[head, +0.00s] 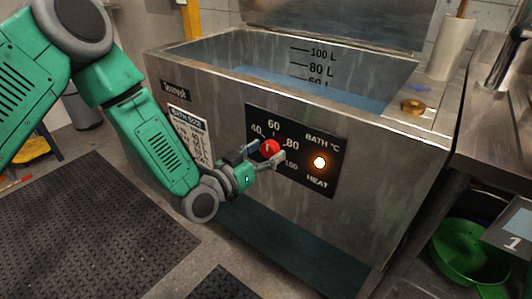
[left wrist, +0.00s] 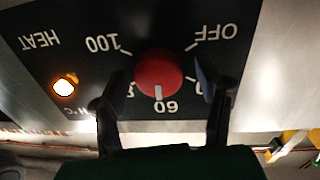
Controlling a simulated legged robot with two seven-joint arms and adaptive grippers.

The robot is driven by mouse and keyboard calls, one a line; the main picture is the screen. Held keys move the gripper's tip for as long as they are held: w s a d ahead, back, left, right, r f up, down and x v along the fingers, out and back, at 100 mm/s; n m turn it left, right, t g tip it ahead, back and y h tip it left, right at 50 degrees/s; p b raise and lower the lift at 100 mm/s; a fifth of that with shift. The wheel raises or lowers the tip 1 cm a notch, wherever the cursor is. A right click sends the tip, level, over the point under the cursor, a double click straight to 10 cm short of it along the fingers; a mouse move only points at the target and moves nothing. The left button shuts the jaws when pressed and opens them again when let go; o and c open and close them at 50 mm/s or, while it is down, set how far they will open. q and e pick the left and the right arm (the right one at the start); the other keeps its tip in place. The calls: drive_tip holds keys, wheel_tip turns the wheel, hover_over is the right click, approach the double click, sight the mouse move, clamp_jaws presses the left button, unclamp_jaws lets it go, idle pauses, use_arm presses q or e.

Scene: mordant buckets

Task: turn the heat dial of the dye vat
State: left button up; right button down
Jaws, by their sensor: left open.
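The dye vat (head: 225,165) is a grey steel tank with bluish liquid inside. The red heat dial (head: 270,147) sits on the black control panel (head: 325,180) on its front. In the left wrist view the dial (left wrist: 158,74) appears upside down, its white mark pointing close to 60. My left gripper (head: 264,153) is open at the dial, with one finger on each side of it. In the left wrist view gaps show between the fingers and the dial; the fingers partly cover the 40 and 80 numerals. My right gripper is not in view.
An orange lamp (head: 319,162) glows beside the dial above the word HEAT. A brass-coloured ring (head: 412,106) lies on the vat's right ledge. Black mats (head: 90,225) cover the floor at left.

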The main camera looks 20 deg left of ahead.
use_arm(q)
drive_tip(key=c, duration=1.1)
drive_tip(key=shift+n, duration=0.4)
drive_tip(key=o, duration=1.1)
drive_tip(key=v, duration=1.2)
